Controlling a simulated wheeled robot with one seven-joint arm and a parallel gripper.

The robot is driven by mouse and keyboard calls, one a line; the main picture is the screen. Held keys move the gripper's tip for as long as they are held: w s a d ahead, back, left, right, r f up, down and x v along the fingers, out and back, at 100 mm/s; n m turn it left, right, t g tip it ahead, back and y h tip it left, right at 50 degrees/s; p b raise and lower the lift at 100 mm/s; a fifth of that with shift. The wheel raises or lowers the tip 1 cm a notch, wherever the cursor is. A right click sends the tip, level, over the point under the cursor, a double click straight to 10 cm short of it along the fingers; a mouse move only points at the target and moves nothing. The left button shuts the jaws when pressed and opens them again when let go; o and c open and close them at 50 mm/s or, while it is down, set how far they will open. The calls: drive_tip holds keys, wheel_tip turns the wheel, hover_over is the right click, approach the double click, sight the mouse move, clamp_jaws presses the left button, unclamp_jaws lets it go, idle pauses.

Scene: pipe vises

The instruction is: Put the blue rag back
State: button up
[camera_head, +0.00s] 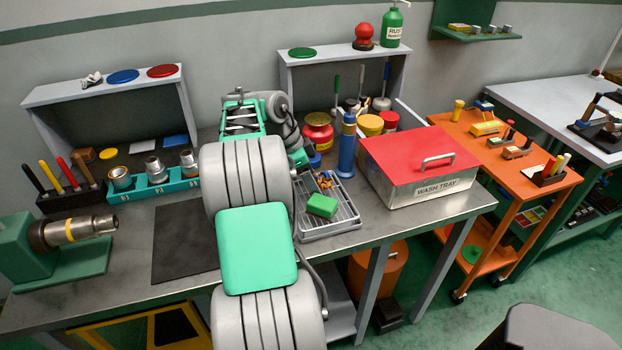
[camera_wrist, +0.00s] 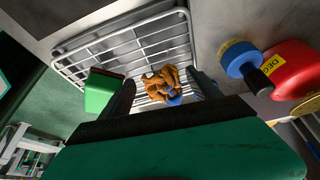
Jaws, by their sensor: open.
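In the wrist view, a crumpled orange-brown cloth-like thing (camera_wrist: 162,80) lies in a wire rack (camera_wrist: 95,52). A small blue patch (camera_wrist: 173,98) shows at its near side; I cannot tell whether it is a blue rag or part of something else. My gripper (camera_wrist: 160,77) is open, its dark fingers on either side of the orange-brown thing, and holds nothing. In the head view the orange-brown thing (camera_head: 325,181) is in the rack (camera_head: 335,221), just right of my arm. A flat blue square (camera_head: 175,141) lies under the left shelf; it may be a cloth.
A green block (camera_head: 321,206) lies in the rack, beside my left finger in the wrist view. A blue bottle (camera_head: 347,145) stands close behind the rack. The red-lidded wash tray (camera_head: 418,165) is to the right. A dark mat (camera_head: 186,240) lies bare at left.

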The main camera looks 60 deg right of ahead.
drive_tip(key=p+v, duration=0.2)
drive_tip(key=v, duration=0.5)
drive_tip(key=shift+w, duration=0.15)
drive_tip(key=w+a+r+n+t+h, duration=0.1)
drive_tip(key=w+a+r+n+t, duration=0.1)
drive_tip(key=w+a+n, duration=0.6)
drive_tip(key=w+a+r+n+t, duration=0.1)
drive_tip(key=w+a+n+t, duration=0.3)
drive_tip(key=a, duration=0.7)
drive_tip(key=s+a+f+n+y, duration=0.2)
drive_tip(key=a+n, duration=0.6)
drive_tip(key=a, duration=0.6)
drive_tip(key=s+a+f+n+y, duration=0.1)
drive_tip(key=s+a+f+n, duration=0.2)
drive_tip(key=a+n, duration=0.5)
drive_tip(key=a+f, duration=0.1)
drive_tip(key=a, duration=0.4)
drive_tip(key=shift+s+a+f+t+y, duration=0.2)
drive_tip(key=shift+s+a+t+y, duration=0.1)
drive_tip(key=shift+s+a+y, duration=0.1)
drive_tip(key=shift+r, duration=0.15)
drive_tip(key=shift+r+p, duration=0.4)
drive_tip(key=shift+p, duration=0.1)
